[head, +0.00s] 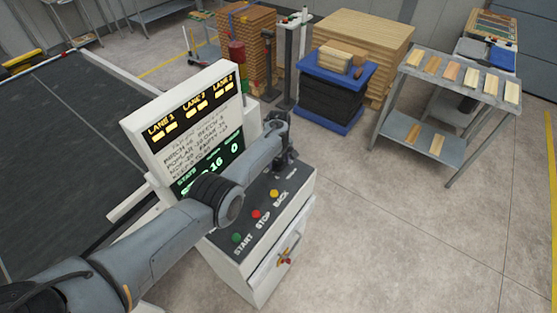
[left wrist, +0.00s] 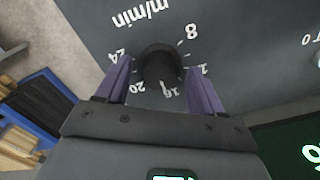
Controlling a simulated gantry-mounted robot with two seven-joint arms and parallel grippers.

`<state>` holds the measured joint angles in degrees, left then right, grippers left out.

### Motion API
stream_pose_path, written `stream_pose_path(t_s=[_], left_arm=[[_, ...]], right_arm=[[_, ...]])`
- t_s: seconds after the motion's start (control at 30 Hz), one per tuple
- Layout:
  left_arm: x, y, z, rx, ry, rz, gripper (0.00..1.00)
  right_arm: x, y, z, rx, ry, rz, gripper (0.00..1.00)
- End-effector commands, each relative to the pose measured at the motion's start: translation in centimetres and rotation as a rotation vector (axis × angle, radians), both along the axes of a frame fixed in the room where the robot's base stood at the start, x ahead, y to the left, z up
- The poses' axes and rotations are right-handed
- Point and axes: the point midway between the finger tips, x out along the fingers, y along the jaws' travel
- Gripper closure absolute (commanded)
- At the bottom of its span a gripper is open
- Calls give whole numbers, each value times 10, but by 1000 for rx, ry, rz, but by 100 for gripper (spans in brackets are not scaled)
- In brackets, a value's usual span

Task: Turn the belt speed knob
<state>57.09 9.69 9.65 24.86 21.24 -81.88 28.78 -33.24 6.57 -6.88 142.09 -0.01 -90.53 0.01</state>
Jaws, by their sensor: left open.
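The belt speed knob (left wrist: 160,66) is a round black knob on a dark panel, with a dial of white numbers and "m/min" printed around it in the left wrist view. My left gripper (left wrist: 158,68) is open, its two purple fingers on either side of the knob. I cannot tell whether the fingers touch it. In the head view my left gripper (head: 287,163) points down at the far end of the sloped control panel (head: 240,222), and the knob is hidden behind it. My right gripper is not in view.
Green START (head: 237,238), red STOP (head: 256,214) and yellow BACK (head: 274,193) buttons sit on the panel near my arm. A screen (head: 190,125) stands behind it. A lever with a red knob (head: 286,260) is on the cabinet front.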

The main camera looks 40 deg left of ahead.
Motion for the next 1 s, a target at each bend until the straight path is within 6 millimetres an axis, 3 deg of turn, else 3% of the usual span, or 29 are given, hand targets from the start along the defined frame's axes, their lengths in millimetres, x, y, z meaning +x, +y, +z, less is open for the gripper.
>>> stream_pose_path(t_s=[0.27,0.7,1.0], left_arm=[[1,0,12,0,-1,0,32],[1,0,81,2,-2,0,32],[0,0,106,0,0,0,32]], right_arm=[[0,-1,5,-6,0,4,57],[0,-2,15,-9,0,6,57],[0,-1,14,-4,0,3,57]])
